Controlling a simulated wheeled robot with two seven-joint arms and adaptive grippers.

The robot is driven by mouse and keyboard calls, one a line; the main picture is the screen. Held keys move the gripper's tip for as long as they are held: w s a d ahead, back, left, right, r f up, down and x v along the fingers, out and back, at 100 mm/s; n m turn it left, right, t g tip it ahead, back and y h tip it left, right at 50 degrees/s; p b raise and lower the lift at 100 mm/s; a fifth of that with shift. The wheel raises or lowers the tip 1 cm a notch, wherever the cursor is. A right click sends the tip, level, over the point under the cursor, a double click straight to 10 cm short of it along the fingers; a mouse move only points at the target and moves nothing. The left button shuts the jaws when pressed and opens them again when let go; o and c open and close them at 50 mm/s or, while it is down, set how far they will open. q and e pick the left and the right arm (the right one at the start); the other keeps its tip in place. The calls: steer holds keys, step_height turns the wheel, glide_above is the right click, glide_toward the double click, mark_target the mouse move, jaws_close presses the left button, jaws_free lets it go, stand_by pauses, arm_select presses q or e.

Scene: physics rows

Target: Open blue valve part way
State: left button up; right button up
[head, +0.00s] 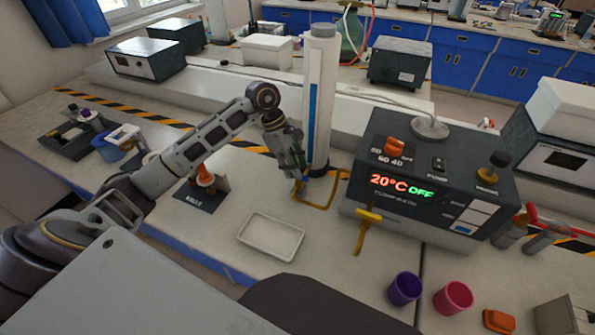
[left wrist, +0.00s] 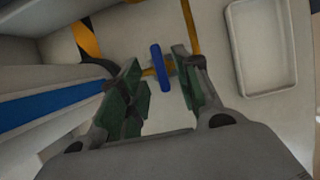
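The blue valve handle (left wrist: 160,67) is a flat blue bar on a brass stem, seen in the left wrist view. In the head view my left gripper hides most or all of it, at the foot of the white column with a blue strip (head: 317,75). My left gripper (head: 302,172) points down there. In the left wrist view its green-padded fingers (left wrist: 164,84) stand apart, one on each side of the handle, with visible gaps. I cannot tell whether the tips are level with the bar. My right gripper is not in view.
A yellow pipe (head: 323,206) runs along the bench beside the column. A yellow T-handle (head: 368,216) sticks out by the dark control box (head: 440,165) reading 20°C OFF. A white tray (head: 246,249) lies in front; purple (head: 404,289) and pink (head: 453,298) cups stand right.

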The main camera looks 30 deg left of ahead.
arm_select(q)
steer(key=shift+x, duration=1.1)
jaws_close()
